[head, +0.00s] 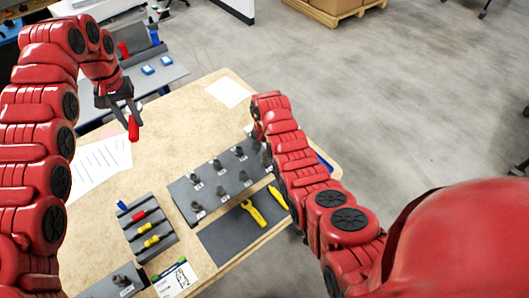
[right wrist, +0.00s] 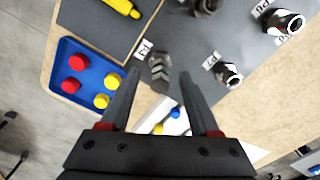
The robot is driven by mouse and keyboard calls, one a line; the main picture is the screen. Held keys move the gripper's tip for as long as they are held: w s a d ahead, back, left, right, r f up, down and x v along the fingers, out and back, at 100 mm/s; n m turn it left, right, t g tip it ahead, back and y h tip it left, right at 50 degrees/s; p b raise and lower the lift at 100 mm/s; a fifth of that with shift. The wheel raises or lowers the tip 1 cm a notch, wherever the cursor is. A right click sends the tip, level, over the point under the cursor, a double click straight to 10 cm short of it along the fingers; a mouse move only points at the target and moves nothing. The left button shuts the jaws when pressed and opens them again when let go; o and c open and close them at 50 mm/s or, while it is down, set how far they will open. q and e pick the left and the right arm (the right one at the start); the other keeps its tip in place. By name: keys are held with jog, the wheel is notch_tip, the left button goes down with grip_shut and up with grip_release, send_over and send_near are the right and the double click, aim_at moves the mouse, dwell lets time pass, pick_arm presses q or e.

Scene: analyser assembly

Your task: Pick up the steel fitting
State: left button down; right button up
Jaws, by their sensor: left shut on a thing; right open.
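Several dark and grey fittings stand in rows on a grey mat (head: 211,201) with small white labels. In the right wrist view, a grey, faceted fitting (right wrist: 160,68), which looks like steel, is beside a label, just ahead of the gap between my fingertips. A darker fitting with a bright end (right wrist: 229,75) stands to its right. My right gripper (right wrist: 160,86) is open, with nothing between its fingers; the arm hides it in the head view. My left gripper (head: 126,106) is shut on a red piece (head: 133,128), held above the table's far left.
A blue tray (right wrist: 59,88) holds red and yellow round pieces. A grey board (head: 222,243) bears yellow tools (head: 254,212). A dark rack (head: 139,224) holds coloured pieces. Paper sheets (head: 99,162) lie on the table at left. The table's middle back is clear.

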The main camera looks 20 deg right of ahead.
pick_arm(q)
jog(key=shift+w, duration=0.1)
pick_arm(e)
jog(key=shift+w+f, duration=0.1)
jog(key=shift+f, duration=0.05)
grip_shut()
pick_arm(q)
jog(key=shift+f, duration=0.2)
dwell(0.3)
